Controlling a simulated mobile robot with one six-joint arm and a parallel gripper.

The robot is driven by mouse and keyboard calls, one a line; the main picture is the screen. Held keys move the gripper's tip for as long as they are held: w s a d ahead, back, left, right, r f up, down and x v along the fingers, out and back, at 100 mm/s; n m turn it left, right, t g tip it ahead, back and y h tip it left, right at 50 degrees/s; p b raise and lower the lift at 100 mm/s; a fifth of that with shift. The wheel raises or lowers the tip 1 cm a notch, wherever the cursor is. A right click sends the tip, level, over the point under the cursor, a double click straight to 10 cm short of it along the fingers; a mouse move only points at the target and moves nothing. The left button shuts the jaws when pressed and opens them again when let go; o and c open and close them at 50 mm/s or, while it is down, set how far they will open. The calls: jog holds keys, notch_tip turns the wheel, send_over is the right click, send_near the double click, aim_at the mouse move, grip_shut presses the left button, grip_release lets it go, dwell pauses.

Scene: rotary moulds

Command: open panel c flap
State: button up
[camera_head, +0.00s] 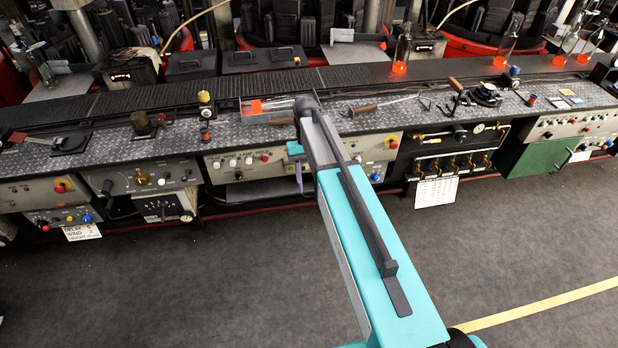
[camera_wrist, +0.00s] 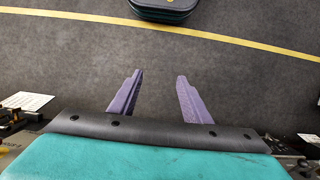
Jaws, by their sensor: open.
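A row of control panels runs along the front of the long bench in the head view. No lettering that marks panel c can be read, so I cannot tell which flap is meant. A green panel (camera_head: 540,160) at the right front looks flat and closed. To its left is a dark recess with brass valves (camera_head: 455,150). My gripper (camera_wrist: 157,97) is open and empty, its two purple fingers apart over the floor in the wrist view. In the head view my arm hides most of it and part of the middle panels.
The metal-topped bench (camera_head: 390,115) holds tools and several glass pieces. A hooked tool (camera_head: 385,103) lies behind my arm. White paper sheets (camera_head: 436,192) hang from some panels. The grey floor (camera_head: 150,290) in front is clear, with a yellow line (camera_head: 550,303).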

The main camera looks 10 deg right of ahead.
jog(key=shift+s, duration=0.4)
jog(key=shift+s+f, duration=0.1)
jog(key=shift+f, duration=0.1)
jog(key=c, duration=0.7)
jog(key=shift+g, duration=0.3)
jog(key=x, duration=0.4)
jog(key=s+b+x, duration=0.1)
jog(key=x, duration=0.4)
jog(key=s+b+x, duration=0.1)
jog(key=x, duration=0.3)
jog(key=shift+s+d, duration=0.15)
jog(key=shift+d, duration=0.05)
grip_shut()
jog(key=s+f+g+b, duration=0.1)
jog(key=s+f+b, duration=0.6)
jog(key=s+f, duration=1.9)
jog(key=s+d, duration=0.1)
jog(key=s, duration=0.2)
jog(key=shift+s+n+g, duration=0.25)
jog(key=shift+n+g, duration=0.05)
jog(key=shift+a, duration=0.2)
